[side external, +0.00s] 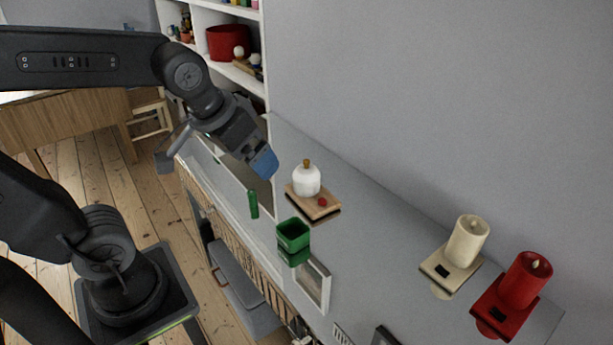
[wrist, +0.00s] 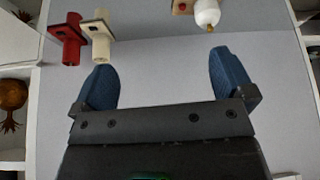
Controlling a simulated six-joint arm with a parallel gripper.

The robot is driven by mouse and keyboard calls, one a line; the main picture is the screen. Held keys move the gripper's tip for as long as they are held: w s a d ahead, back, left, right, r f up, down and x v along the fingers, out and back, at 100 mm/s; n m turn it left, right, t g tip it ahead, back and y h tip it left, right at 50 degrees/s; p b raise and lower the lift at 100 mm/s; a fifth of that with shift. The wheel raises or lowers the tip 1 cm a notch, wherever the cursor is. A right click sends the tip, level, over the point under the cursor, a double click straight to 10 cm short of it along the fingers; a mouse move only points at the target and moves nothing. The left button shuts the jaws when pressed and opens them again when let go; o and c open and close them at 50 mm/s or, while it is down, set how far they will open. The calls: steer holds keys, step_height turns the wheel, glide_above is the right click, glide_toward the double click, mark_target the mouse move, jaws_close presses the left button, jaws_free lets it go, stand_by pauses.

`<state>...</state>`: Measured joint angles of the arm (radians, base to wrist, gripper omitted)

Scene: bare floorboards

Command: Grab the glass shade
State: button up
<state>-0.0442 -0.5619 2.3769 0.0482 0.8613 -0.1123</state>
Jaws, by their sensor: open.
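The glass shade looks like a white rounded piece (side external: 306,181) with a brownish knob on top. It stands on a small wooden base (side external: 327,210) with a red button, on the grey ledge. In the wrist view the white shade (wrist: 207,12) shows at the top edge, right of centre, with its orange-brown tip towards me. My gripper (side external: 264,163) is above and to the left of the shade in the side view, apart from it. In the wrist view its blue fingers (wrist: 161,74) are spread, with nothing between them.
A green open box (side external: 293,234) and a green cylinder (side external: 253,204) are near the ledge's front edge. A cream candle (side external: 469,240) and a red candle (side external: 525,279) stand on holders at the right. White shelves (side external: 232,18) rise at the back. The ledge between shade and candles is clear.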

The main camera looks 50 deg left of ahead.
steer(key=w+a+f+n+g+y, duration=0.1)
steer(key=w+a+n, duration=0.15)
steer(key=w, duration=0.25)
steer(key=w+a+f+n, duration=0.1)
steer(key=w+a, duration=0.2)
steer(key=w, duration=0.2)
steer(key=n+g+y, duration=0.1)
steer(key=n, duration=0.2)
glide_toward(306, 160)
steer(key=x, duration=0.6)
steer(key=shift+d+f, duration=0.25)
steer(key=shift+a+x, duration=0.2)
steer(key=shift+x, duration=2.85)
steer(key=shift+r, duration=0.1)
steer(key=c, duration=0.8)
